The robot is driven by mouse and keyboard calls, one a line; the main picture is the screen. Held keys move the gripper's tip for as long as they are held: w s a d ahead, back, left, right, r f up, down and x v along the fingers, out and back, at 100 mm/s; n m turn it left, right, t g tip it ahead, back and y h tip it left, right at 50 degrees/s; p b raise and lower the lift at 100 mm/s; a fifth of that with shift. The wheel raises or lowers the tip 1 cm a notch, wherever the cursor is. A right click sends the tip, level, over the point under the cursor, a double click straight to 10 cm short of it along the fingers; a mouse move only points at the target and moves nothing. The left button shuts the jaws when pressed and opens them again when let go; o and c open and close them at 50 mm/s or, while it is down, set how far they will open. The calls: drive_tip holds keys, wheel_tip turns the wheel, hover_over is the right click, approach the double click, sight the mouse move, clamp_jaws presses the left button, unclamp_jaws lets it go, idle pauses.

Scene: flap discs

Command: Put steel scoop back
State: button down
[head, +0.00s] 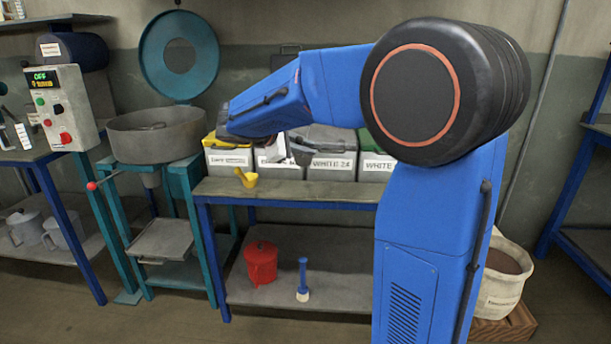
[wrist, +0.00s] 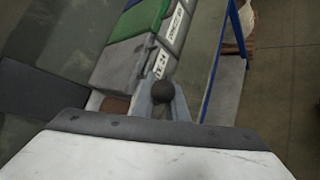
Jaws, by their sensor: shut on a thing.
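My gripper (wrist: 163,97) shows in the wrist view with its grey fingers closed on a dark, round-ended piece, which I take to be the handle end of the steel scoop (wrist: 163,91). The scoop's bowl is hidden. In the head view my blue arm reaches left over the row of bins, and its wrist hides most of the gripper. An open bin (wrist: 116,104) with brown contents lies just left of the fingers in the wrist view.
Lidded bins, one marked WHITE 24 (head: 332,164), line the back of the bench (head: 320,191). A round sieve pan (head: 155,134) is on the left. A red can (head: 261,263) and a blue-handled tool (head: 303,279) sit below.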

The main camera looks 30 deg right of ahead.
sight(300, 160)
wheel_tip(300, 160, down, 9)
idle(0.5)
drive_tip(key=c, duration=1.8)
unclamp_jaws()
drive_tip(key=shift+o, duration=0.2)
drive_tip(key=shift+r, duration=0.1)
